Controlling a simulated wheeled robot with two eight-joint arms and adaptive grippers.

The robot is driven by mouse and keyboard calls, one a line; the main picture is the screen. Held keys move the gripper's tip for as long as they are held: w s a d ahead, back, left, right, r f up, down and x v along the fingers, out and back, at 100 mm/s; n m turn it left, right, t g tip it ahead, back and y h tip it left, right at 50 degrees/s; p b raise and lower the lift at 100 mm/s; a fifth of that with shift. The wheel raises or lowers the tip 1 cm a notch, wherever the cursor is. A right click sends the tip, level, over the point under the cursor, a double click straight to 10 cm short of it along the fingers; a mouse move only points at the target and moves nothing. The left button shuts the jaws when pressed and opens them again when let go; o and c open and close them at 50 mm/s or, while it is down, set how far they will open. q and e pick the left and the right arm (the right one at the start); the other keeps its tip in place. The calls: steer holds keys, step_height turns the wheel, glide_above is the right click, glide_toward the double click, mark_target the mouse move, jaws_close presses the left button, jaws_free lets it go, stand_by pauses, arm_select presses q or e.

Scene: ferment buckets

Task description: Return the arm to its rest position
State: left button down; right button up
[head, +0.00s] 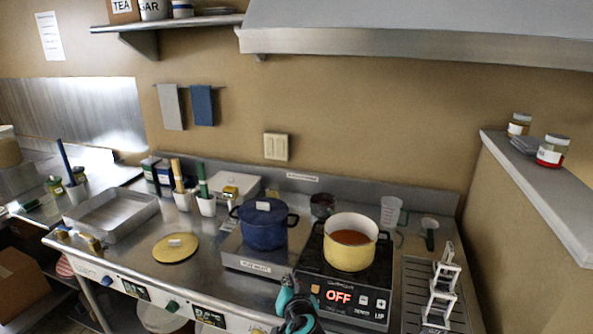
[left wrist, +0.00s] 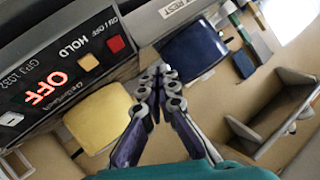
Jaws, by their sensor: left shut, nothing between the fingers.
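My left gripper (head: 296,309) is at the bottom middle of the head view, at the counter's front edge, left of the hotplate's control panel. In the left wrist view its fingertips (left wrist: 155,82) meet, shut with nothing between them. The hotplate (head: 343,290) reads OFF in red, and its panel also shows in the left wrist view (left wrist: 72,70). A yellow pot (head: 348,257) with reddish-brown contents stands on the hotplate. A lidded blue pot (head: 263,229) stands on a flat plate (head: 247,263) to its left. My right gripper is not in view.
A yellow round lid (head: 175,248) and an empty metal tray (head: 110,216) lie on the counter's left. A clear measuring cup (head: 390,212) stands behind the yellow pot. A pale frame-like stand (head: 442,290) is at the right. Knobs line the counter front.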

arm_select(q)
steer(key=s+a+n+g, duration=0.2)
steer(key=s+a+g, duration=0.2)
steer(key=s+a, duration=0.9)
steer(key=s+a+f+n+g+h, duration=0.1)
steer(key=s+a+f+g+h, duration=0.1)
steer(key=s, duration=1)
steer(key=shift+s+a+f, duration=0.15)
steer(key=shift+a+f, duration=0.3)
steer(key=shift+a, duration=0.1)
